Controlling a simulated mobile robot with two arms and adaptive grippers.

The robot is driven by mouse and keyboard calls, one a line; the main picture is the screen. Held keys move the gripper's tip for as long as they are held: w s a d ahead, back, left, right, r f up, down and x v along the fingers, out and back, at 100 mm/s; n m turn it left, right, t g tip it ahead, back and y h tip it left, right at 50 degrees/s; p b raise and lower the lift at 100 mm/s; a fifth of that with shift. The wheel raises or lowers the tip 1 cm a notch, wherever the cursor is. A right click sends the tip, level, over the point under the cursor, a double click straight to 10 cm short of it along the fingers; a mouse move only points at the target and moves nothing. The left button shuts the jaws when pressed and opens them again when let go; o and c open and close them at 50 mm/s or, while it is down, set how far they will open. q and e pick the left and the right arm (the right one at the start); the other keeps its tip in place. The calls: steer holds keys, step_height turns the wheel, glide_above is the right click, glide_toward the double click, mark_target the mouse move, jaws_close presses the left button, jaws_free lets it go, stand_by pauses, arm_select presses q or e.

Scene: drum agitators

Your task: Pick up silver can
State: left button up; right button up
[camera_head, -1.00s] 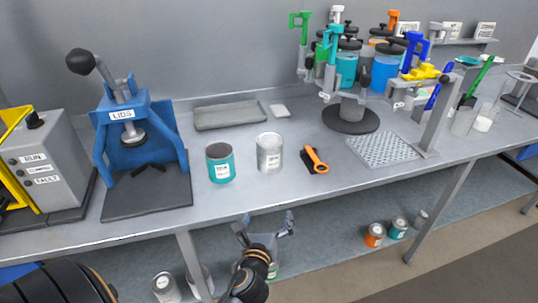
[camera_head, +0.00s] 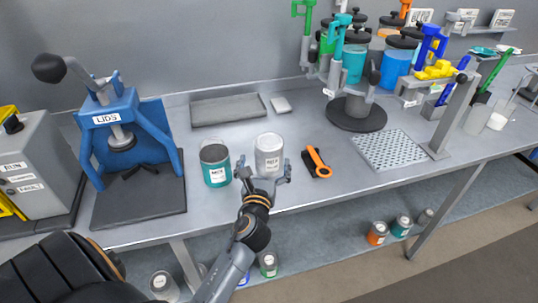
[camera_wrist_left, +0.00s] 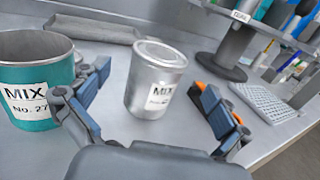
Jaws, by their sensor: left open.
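The silver can (camera_head: 269,152) stands upright on the grey bench, with a white MIX label on its front. It also shows in the left wrist view (camera_wrist_left: 157,78), between and beyond the fingers. My left gripper (camera_head: 264,174) is open, its fingers just in front of the can on its near side; in the left wrist view the gripper (camera_wrist_left: 150,105) has its two fingers spread wide. I cannot tell whether the fingers touch the can. My right gripper is not in view.
A teal can (camera_head: 215,166) stands close left of the silver can, near my left finger. An orange-handled tool (camera_head: 318,162) lies to the right. A blue LIDS press (camera_head: 125,130) stands left, a carousel base (camera_head: 356,114) back right. A grey tray (camera_head: 228,110) lies behind.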

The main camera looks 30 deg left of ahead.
mark_target(269, 141)
arm_select(q)
steer(key=x, duration=0.3)
steer(key=p+x, duration=0.1)
steer(key=x, duration=0.3)
steer(key=shift+w+r, duration=0.2)
steer(key=shift+w+a+f, duration=0.1)
steer(key=shift+w+a, duration=0.1)
steer(key=shift+w, duration=0.3)
steer(key=shift+s, duration=0.15)
steer(key=c, duration=1.7)
